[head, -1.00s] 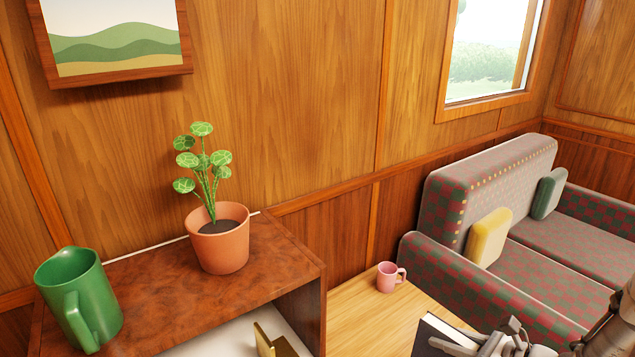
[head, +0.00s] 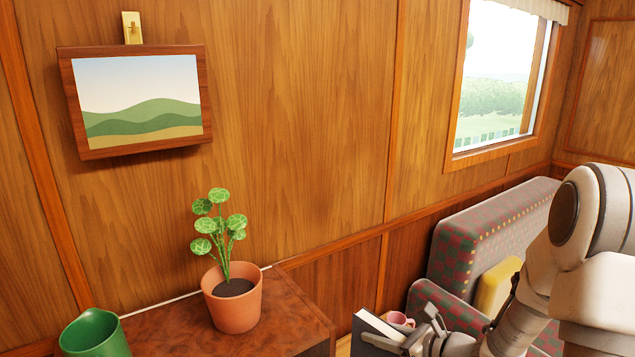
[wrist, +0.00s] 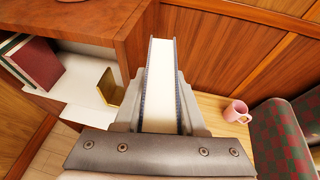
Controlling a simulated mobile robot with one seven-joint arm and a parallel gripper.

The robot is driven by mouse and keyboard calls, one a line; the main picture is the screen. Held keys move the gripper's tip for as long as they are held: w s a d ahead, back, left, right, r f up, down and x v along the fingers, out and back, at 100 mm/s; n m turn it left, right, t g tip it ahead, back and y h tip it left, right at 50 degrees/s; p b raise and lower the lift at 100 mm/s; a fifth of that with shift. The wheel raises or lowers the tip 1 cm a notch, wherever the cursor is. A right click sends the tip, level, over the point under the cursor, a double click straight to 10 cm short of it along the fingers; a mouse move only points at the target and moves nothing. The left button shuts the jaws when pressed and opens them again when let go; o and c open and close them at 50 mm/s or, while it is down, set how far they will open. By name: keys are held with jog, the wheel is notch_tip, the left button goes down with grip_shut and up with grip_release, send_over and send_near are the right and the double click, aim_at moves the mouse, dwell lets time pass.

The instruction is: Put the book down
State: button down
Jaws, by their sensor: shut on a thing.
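A dark-covered book with pale page edges (head: 378,326) is held in my gripper (head: 418,340) at the bottom of the head view. In the wrist view the book (wrist: 159,85) stands on edge between the two fingers of my gripper (wrist: 160,112), pages facing the camera. The fingers are shut on its covers. The book is in the air beside the wooden shelf unit (wrist: 120,28), with the light wooden table (wrist: 212,112) to its right. The book's lower part is hidden by my gripper.
On the shelf top stand a potted plant (head: 232,302) and a green jug (head: 94,335). Inside the shelf are red and green books (wrist: 32,62) and a gold bookend (wrist: 110,88). A pink mug (wrist: 236,111) sits on the table, near the checked sofa (wrist: 280,125).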

aim_at(374, 319)
notch_tip(374, 319, up, 2)
jog(key=shift+a+r+m+t+p, duration=0.1)
jog(key=shift+m+t+p, duration=0.25)
jog(key=shift+p, duration=0.45)
jog(key=h+p, duration=0.1)
jog(key=r+m+p, duration=0.1)
jog(key=shift+s+d+t+h+p, duration=0.15)
jog(key=shift+d+t+h+p, duration=0.1)
jog(key=shift+t+h+p, duration=0.15)
jog(key=shift+s+d+r+m+p, duration=0.15)
jog(key=shift+d+r+m+p, duration=0.1)
jog(key=shift+m+p, duration=0.35)
jog(key=shift+s+d+t+h+p, duration=0.15)
jog(key=shift+t+h+p, duration=0.1)
jog(key=shift+h+p, duration=0.15)
